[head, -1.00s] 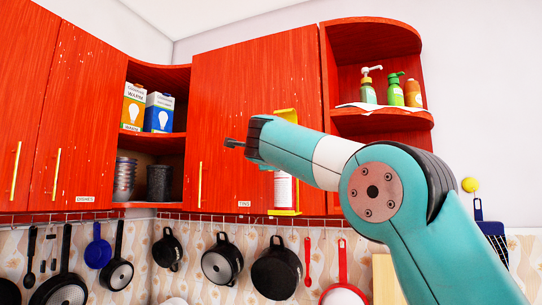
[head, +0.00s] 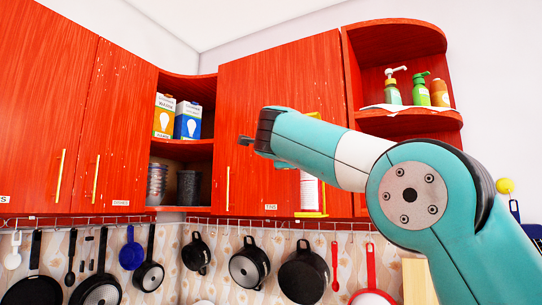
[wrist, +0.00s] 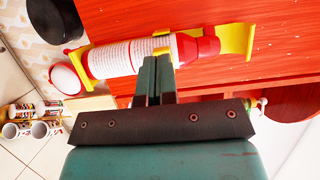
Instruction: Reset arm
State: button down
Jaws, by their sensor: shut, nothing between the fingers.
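My arm is teal and white and reaches up across the right half of the head view. My gripper (head: 245,141) points left in front of the red cabinet door (head: 275,95), clear of the hanging pans. In the wrist view my gripper (wrist: 155,70) has its two dark fingers together with nothing between them. A white and red cylinder (wrist: 120,57) in a yellow holder (wrist: 238,42) lies just past the fingertips in that view. I cannot tell whether the fingers touch it. In the head view the cylinder (head: 309,190) is partly hidden by my arm.
Several pans, such as the black pan (head: 303,275), hang from a rail (head: 270,224) below the cabinets. Boxes (head: 188,120) stand on the open corner shelf. Bottles (head: 420,90) stand on the right shelf. The space left of my gripper looks free.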

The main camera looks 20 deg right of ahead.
jog(key=s+a+b, duration=0.2)
jog(key=s+a, duration=0.3)
jog(key=a, duration=0.2)
jog(key=s+a+f+n+g+y+b, duration=0.1)
jog(key=a+f+n+g+y, duration=0.15)
jog(key=f+n, duration=0.45)
jog(key=s+a+f+n+g+y+b, duration=0.15)
jog(key=f+n+y, duration=0.3)
jog(key=f, duration=0.45)
jog(key=s+a+f+n+g+y, duration=0.1)
jog(key=s+a+f+n+y, duration=0.15)
jog(key=f+n, duration=0.55)
jog(key=s+a+f+n+g+y+b, duration=0.1)
jog(key=s+f+n+g, duration=0.4)
jog(key=s+f, duration=0.7)
jog(key=s+a+f+n+g+y+b, duration=0.1)
jog(key=s+f+n+g, duration=0.4)
jog(key=s+f, duration=0.8)
jog(key=s+a+n+y, duration=0.1)
jog(key=s, duration=0.3)
jog(key=shift+s+a+f+g, duration=0.2)
jog(key=shift+s+f+g, duration=0.1)
jog(key=shift+g, duration=0.1)
jog(key=shift+y, duration=0.25)
